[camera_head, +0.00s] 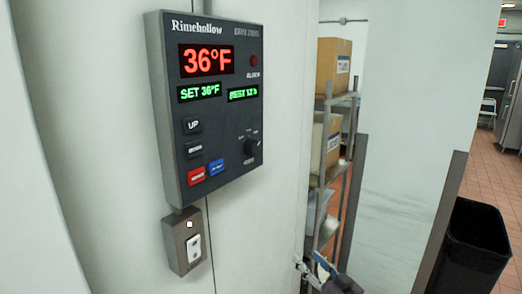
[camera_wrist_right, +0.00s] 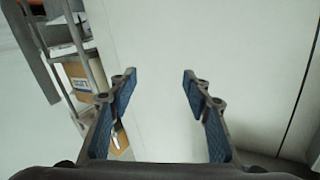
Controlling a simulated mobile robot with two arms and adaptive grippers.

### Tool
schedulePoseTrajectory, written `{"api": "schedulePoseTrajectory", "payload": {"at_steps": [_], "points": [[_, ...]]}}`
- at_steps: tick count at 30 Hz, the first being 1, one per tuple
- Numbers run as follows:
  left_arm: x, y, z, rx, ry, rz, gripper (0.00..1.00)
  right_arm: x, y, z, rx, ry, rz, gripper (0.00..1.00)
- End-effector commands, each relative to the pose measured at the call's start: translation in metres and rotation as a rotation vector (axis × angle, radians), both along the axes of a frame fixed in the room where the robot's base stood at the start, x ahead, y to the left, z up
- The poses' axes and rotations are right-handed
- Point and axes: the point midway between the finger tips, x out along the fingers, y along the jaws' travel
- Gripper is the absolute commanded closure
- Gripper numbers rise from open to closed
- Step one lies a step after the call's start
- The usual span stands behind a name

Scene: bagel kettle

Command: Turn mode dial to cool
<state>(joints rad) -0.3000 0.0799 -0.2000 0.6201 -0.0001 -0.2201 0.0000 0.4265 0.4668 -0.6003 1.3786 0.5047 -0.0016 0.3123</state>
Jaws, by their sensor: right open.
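The mode dial (camera_head: 251,147) is a small dark round knob at the lower right of the dark control panel (camera_head: 219,130) on the white wall. Its small labels are too blurred to read. The panel's displays show 36°F, SET 36°F and a green line beginning with what looks like REST. My right gripper (camera_head: 312,270) is at the bottom of the head view, below and to the right of the dial and apart from it. In the right wrist view the gripper (camera_wrist_right: 160,88) is open and empty, facing a bare white wall. My left gripper is not in view.
A switch box (camera_head: 186,243) sits under the panel. Metal shelving (camera_head: 341,125) with cardboard boxes (camera_head: 333,66) stands beyond an opening to the right. A black bin (camera_head: 475,240) stands at the lower right. The wall right of the panel is bare.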

Motion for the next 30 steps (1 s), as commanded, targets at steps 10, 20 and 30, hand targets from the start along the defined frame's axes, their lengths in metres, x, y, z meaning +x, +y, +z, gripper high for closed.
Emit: {"api": "schedulePoseTrajectory", "payload": {"at_steps": [10,20,30], "points": [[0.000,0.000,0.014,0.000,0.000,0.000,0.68,-0.047,0.083,0.286,0.223,-0.329,0.316,0.55],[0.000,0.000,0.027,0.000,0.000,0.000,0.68,-0.051,0.107,0.327,0.256,-0.356,0.367,0.55],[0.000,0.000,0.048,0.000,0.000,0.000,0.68,-0.019,0.138,0.342,0.253,-0.356,0.365,0.55]]}}
